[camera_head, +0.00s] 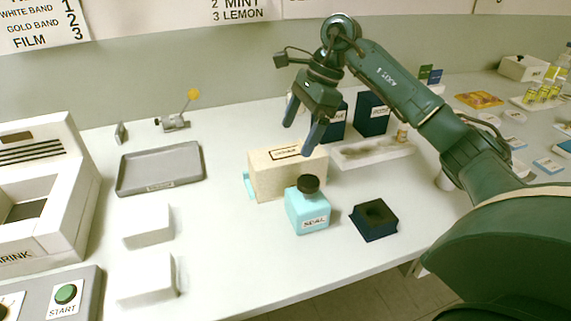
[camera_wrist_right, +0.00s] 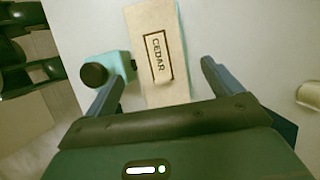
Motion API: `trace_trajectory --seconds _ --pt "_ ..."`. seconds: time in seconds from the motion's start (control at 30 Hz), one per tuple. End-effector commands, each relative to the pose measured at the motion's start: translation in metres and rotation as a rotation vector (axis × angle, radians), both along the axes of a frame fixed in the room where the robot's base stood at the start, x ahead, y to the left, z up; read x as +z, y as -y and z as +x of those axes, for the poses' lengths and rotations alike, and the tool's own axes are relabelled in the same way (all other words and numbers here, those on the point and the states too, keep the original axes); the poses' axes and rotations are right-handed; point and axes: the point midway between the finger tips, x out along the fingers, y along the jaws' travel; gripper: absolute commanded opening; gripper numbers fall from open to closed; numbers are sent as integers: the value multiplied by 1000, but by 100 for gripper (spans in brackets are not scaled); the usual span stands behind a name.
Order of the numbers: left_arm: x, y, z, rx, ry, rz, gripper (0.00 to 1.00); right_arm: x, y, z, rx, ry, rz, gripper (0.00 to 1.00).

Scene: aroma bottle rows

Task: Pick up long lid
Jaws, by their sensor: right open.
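The long lid, a cream box-shaped piece labelled CEDAR (camera_head: 275,176), stands on the white table, with a teal part showing at its left end. It also shows in the right wrist view (camera_wrist_right: 155,25), lying lengthwise between the fingers. My right gripper (camera_head: 298,139) is open and points down above it, with no contact visible. In the right wrist view my gripper (camera_wrist_right: 162,72) has one finger on each side of the lid. What lies under the lid is mostly hidden. My left gripper is not in view.
A teal bottle with a dark cap (camera_head: 307,213) stands close in front of the lid. A dark square holder (camera_head: 374,220) is right of it. Dark blue boxes (camera_head: 372,113) and a white tray (camera_head: 395,152) are behind. A grey tray (camera_head: 160,184) lies left.

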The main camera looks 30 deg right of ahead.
Motion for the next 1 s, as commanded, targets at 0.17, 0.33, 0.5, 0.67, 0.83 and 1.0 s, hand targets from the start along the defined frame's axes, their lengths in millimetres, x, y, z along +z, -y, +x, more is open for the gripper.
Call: trace_trajectory --seconds 0.17,0.33,0.5,0.67,0.83,1.0 --pt "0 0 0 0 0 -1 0 -23 -10 2 1 -2 1 91" --pt "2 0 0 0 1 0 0 -33 -14 3 0 -1 1 91" --pt "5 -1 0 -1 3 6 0 -56 -26 3 2 -4 3 91" --pt "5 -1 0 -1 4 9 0 -72 -32 5 1 -1 2 91" --pt "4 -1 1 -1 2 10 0 -74 -32 6 0 1 1 91" --pt "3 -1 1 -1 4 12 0 -74 -32 6 0 1 1 91"
